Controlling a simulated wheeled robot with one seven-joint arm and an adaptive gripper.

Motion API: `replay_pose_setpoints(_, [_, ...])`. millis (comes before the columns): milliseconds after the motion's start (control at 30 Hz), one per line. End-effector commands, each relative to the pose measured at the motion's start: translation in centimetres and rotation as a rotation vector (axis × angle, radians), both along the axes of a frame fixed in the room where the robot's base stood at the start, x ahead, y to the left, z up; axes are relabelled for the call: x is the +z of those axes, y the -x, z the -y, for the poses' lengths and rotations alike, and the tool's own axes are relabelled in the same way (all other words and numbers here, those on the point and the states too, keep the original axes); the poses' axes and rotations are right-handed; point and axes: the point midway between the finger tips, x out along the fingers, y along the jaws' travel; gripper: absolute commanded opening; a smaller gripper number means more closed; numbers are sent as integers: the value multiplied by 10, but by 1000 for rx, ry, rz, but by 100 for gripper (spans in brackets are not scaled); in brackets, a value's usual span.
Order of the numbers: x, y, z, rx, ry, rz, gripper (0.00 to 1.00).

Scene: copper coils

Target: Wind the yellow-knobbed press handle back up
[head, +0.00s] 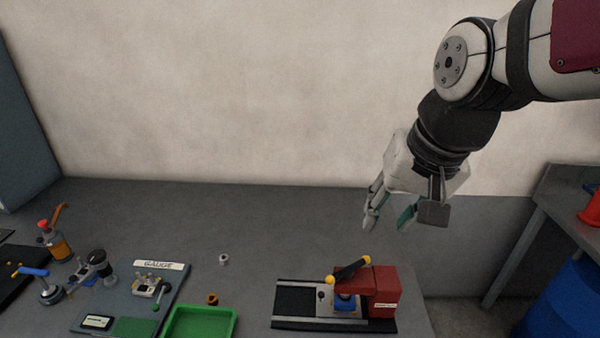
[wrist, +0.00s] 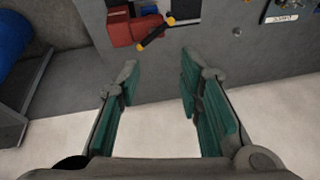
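The press is a red block (head: 385,290) at the right end of a dark base with pale rails (head: 300,322). Its black handle bar (head: 348,270) has a yellow knob (head: 367,259) at the upper right end and another yellow piece at the lower left end. In the wrist view the handle bar (wrist: 155,34) and red block (wrist: 120,33) are at the top, beyond the fingertips. My gripper (head: 388,222) is open and empty, raised above and behind the press; its green-padded fingers (wrist: 158,88) stand wide apart.
A green tray (head: 200,322) stands left of the press, with a brass nut (head: 212,299) and a grey nut (head: 223,259) near it. A gauge board (head: 140,300) and several tools are farther left. A blue barrel (head: 560,300) stands at right. The bench behind the press is clear.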

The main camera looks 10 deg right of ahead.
Motion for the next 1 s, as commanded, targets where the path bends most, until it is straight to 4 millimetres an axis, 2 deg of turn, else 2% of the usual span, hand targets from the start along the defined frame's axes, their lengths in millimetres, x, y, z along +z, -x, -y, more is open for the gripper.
replay_pose_setpoints(267, [-32,-48,-2,-201,-77,-113,33])
replay_pose_setpoints(467, [-66,-79,-2,-354,-110,-187,33])
replay_pose_setpoints(700, [-118,-108,-1,-542,-124,-265,33])
replay_pose_setpoints(1000, [-191,-130,3,-758,-106,-339,33])
